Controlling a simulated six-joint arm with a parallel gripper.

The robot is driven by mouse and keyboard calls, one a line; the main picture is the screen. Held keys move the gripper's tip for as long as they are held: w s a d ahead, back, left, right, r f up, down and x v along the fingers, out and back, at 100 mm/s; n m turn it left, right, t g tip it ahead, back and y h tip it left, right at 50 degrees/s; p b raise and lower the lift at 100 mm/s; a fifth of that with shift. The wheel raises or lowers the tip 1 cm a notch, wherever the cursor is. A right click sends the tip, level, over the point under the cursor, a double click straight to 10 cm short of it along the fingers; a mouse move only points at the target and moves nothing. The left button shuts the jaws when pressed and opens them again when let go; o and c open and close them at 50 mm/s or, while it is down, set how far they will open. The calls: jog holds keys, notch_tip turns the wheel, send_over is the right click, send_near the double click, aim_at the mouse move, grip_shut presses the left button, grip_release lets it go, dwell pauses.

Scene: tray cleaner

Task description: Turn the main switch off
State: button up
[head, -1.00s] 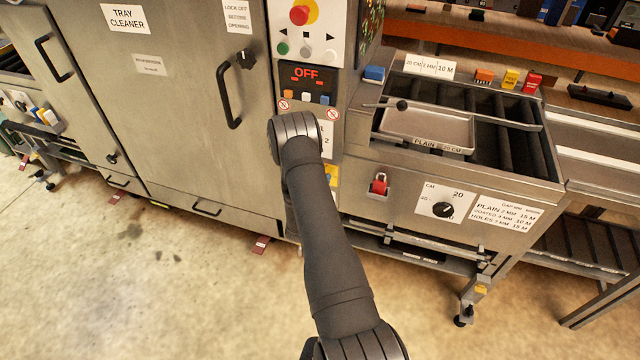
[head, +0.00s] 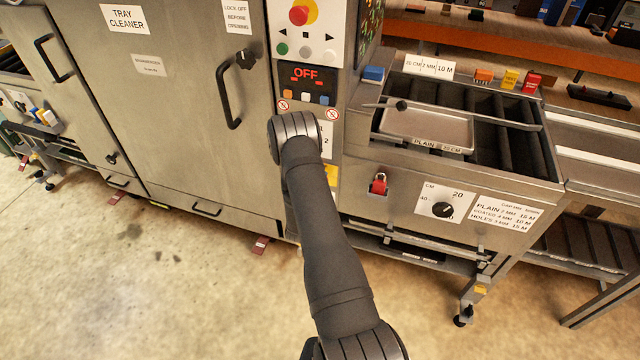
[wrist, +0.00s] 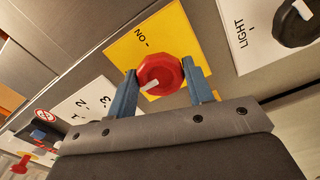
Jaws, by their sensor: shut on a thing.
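The main switch is a red round knob (wrist: 160,75) on a yellow plate (wrist: 120,50) in the wrist view. A white mark on the knob points down and left in that view, away from the word ON on the plate. The rest of the plate's lettering is hidden. My gripper (wrist: 159,69) has its two blue fingers on either side of the knob, shut on it. In the head view my arm hides the knob and gripper; a bit of the yellow plate (head: 331,174) shows beside it.
A black LIGHT knob (wrist: 297,24) is close to the right of the switch in the wrist view. A numbered white plate (wrist: 84,108) is to the left. In the head view, a display (head: 307,76) reads OFF above my arm, and a red padlock (head: 379,183) is right.

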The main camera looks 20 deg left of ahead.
jog(key=o, duration=1)
jog(key=shift+c, duration=0.2)
jog(key=s, duration=1.7)
jog(key=shift+s, duration=0.2)
jog(key=shift+w, duration=0.1)
jog(key=w, duration=1.7)
jog(key=shift+w, duration=0.15)
